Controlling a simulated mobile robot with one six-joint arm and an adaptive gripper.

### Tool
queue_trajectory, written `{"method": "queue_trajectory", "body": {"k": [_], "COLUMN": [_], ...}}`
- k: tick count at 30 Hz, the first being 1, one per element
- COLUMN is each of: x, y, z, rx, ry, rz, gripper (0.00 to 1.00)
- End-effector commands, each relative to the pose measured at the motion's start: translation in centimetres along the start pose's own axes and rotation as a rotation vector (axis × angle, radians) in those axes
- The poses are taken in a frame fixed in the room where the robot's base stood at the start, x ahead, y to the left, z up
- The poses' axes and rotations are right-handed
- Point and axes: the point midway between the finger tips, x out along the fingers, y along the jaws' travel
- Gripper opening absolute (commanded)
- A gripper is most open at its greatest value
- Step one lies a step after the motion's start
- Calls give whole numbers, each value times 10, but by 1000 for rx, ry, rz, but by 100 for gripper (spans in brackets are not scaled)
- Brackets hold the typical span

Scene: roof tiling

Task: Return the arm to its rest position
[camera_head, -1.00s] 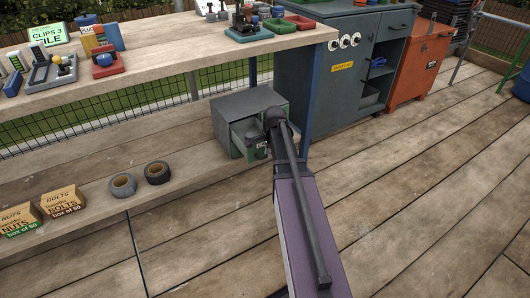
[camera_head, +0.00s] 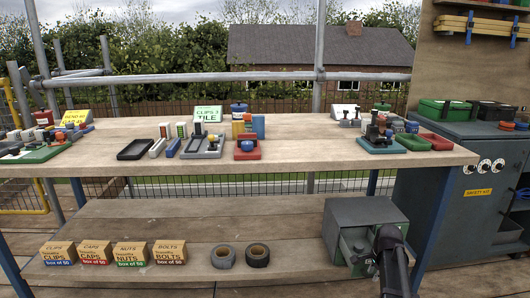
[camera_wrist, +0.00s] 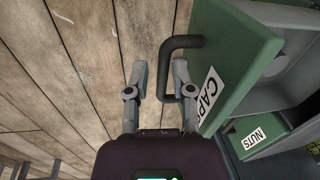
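My gripper (camera_wrist: 158,72) is open in the wrist view, its two fingers apart with nothing clamped between them. The dark bar handle (camera_wrist: 166,72) of a green drawer (camera_wrist: 225,60) labelled CAPS is right at the fingertips; I cannot tell whether they touch it. A second drawer (camera_wrist: 262,135), labelled NUTS, shows beside it. In the head view, the grey drawer cabinet (camera_head: 365,212) stands on the lower shelf at right, with a drawer (camera_head: 355,245) pulled out. My dark arm is in front of it and hides part of the drawers; the fingers are not clear there.
The workbench (camera_head: 300,160) above the cabinet holds trays and tools. Boxes (camera_head: 105,253) and two tape rolls (camera_head: 240,256) lie on the lower shelf, left of the cabinet. A blue-grey cupboard (camera_head: 470,215) stands at right. Wooden decking (camera_wrist: 60,60) shows clear left of the gripper.

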Motion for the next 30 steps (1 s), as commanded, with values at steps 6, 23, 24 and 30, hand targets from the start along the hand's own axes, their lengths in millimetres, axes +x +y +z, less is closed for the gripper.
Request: {"method": "queue_trajectory", "body": {"k": [6, 23, 24, 30], "x": [-18, -70, -72, -84], "y": [9, 64, 67, 83], "z": [56, 206, 212, 237], "rx": [-259, -1161, -1204, -1388], "ry": [-17, -99, -104, -126], "rz": [27, 106, 109, 122], "gripper": [31, 31, 31, 31]}}
